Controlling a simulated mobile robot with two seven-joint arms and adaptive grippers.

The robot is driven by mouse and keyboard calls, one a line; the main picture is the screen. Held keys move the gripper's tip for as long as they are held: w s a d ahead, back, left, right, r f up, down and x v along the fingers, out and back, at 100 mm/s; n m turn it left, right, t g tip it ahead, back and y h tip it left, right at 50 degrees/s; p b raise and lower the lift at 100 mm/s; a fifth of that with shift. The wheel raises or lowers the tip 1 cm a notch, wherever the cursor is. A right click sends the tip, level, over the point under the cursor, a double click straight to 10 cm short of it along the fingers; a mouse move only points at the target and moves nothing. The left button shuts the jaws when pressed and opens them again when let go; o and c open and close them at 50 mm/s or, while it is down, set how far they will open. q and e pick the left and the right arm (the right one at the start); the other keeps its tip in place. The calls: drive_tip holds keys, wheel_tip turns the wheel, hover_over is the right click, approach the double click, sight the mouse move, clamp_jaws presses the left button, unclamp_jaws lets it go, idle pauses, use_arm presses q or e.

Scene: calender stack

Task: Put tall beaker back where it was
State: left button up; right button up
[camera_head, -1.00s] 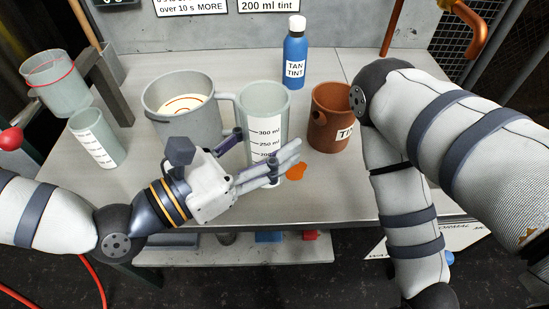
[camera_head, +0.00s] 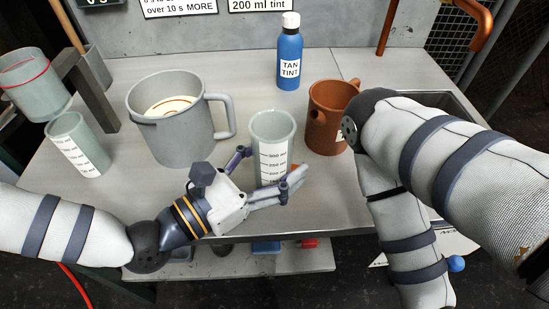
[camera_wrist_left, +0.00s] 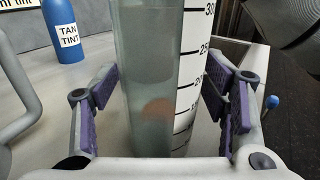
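The tall beaker (camera_head: 273,135), clear with a white graduated strip, is upright near the table's front middle. My left gripper (camera_head: 276,163) has its fingers on either side of it.
A grey pitcher (camera_head: 170,135) stands left of the beaker, a brown mug (camera_head: 327,125) right, and a blue tint bottle (camera_head: 289,58) behind. Another beaker (camera_head: 77,148) stands tilted in view at the left. A red-lined beaker (camera_head: 35,85) is further left. The table's front edge is close.

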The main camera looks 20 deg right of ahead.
idle(0.3)
use_arm(q)
drive_tip(key=shift+r, duration=0.15)
drive_tip(key=v, duration=1.2)
